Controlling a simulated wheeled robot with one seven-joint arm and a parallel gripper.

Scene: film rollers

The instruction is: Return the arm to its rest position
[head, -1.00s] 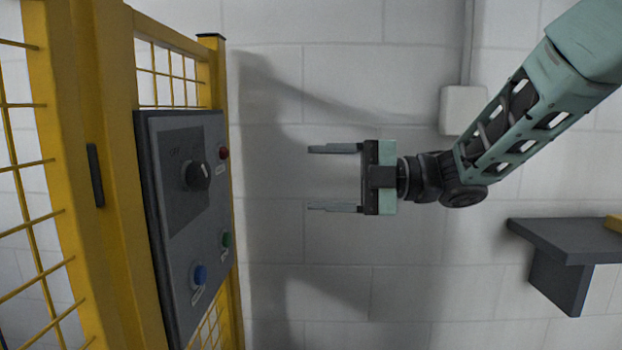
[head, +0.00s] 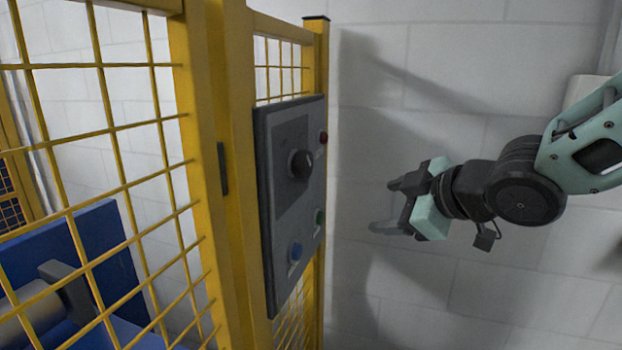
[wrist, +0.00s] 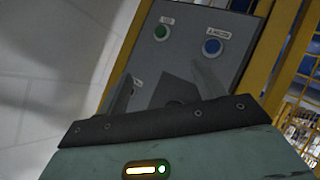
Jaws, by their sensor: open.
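My gripper (head: 396,207) is open and empty in the head view, its fingers pointing left toward the control panel. It stands to the right of the panel, apart from it, in front of the pale wall. My arm runs from the gripper to the right edge. The grey control panel (head: 284,232) is fixed to the yellow fence and carries a black rotary knob (head: 300,164), a red button (head: 323,137), a green button (head: 319,217) and a blue button (head: 295,252). The wrist view shows the green button (wrist: 162,32) and the blue button (wrist: 212,46) beyond my gripper's body.
A yellow mesh fence (head: 193,150) fills the left of the head view. Behind it are a blue machine part (head: 88,238) and a pale roller (head: 35,310). A block wall (head: 440,60) stands behind my arm. The space between panel and gripper is clear.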

